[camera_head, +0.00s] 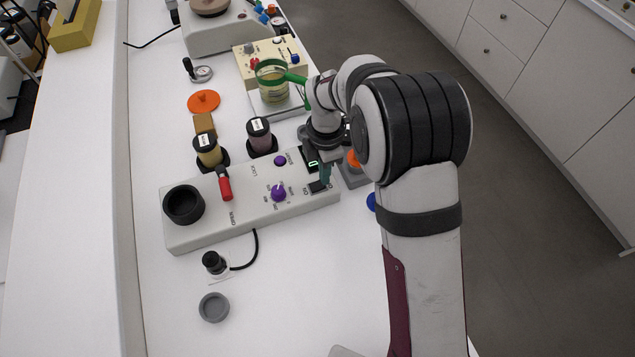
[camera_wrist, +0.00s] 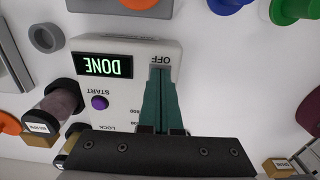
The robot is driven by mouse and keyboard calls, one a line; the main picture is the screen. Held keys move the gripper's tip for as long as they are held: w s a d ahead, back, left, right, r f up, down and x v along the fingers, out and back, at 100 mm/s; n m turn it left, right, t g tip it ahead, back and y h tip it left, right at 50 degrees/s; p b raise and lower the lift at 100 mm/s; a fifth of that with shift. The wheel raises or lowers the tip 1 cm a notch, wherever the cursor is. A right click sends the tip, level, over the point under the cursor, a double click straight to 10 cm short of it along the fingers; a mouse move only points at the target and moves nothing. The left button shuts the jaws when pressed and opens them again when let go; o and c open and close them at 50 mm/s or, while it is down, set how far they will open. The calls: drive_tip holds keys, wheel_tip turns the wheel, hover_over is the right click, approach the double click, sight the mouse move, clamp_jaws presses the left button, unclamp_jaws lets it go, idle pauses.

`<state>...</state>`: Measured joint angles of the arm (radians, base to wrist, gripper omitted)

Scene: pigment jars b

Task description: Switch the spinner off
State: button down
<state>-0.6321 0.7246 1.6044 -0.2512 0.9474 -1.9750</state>
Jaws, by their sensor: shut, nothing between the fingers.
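The spinner (camera_head: 240,227) is a long pale box on the white bench, with a black cup (camera_head: 183,204) at its left end, a red lever (camera_head: 225,187) and a purple dial (camera_head: 278,192). In the wrist view its display (camera_wrist: 103,67) reads DONE in green, beside a purple START button (camera_wrist: 99,102). A dark switch (camera_head: 318,187) sits at its right end; OFF is printed beside it in the wrist view. My gripper (camera_wrist: 160,75) has its green fingers shut and empty, tips over the switch by the OFF label. They hide most of the switch, so its position and any contact are unclear.
A yellow jar (camera_head: 208,152) and a purple jar (camera_head: 260,135) stand in dark holders behind the spinner. A black-capped item (camera_head: 213,262) and a grey ring (camera_head: 214,307) lie in front. An orange lid (camera_head: 204,101) lies farther back. The front bench is mostly clear.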

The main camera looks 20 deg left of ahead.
drive_tip(key=shift+f, duration=0.25)
drive_tip(key=shift+f, duration=0.2)
wheel_tip(320, 180, up, 20)
drive_tip(key=shift+f, duration=0.15)
idle(0.3)
drive_tip(key=s+d+r+m, duration=0.1)
drive_tip(key=s+d+m, duration=0.3)
drive_tip(key=d+m, duration=0.4)
drive_tip(key=s+d+r+m, duration=0.1)
drive_tip(key=s+d+m, duration=0.4)
drive_tip(key=d+m, duration=0.25)
drive_tip(key=s+d+f+m+y, duration=0.1)
drive_tip(key=s+d+f+m, duration=0.2)
drive_tip(key=s+m, duration=0.4)
drive_tip(key=s+d+f+m, duration=0.3)
drive_tip(key=s+m, duration=0.4)
drive_tip(key=m, duration=0.3)
drive_tip(key=shift+d+y, duration=0.4)
drive_tip(key=shift+d, duration=0.3)
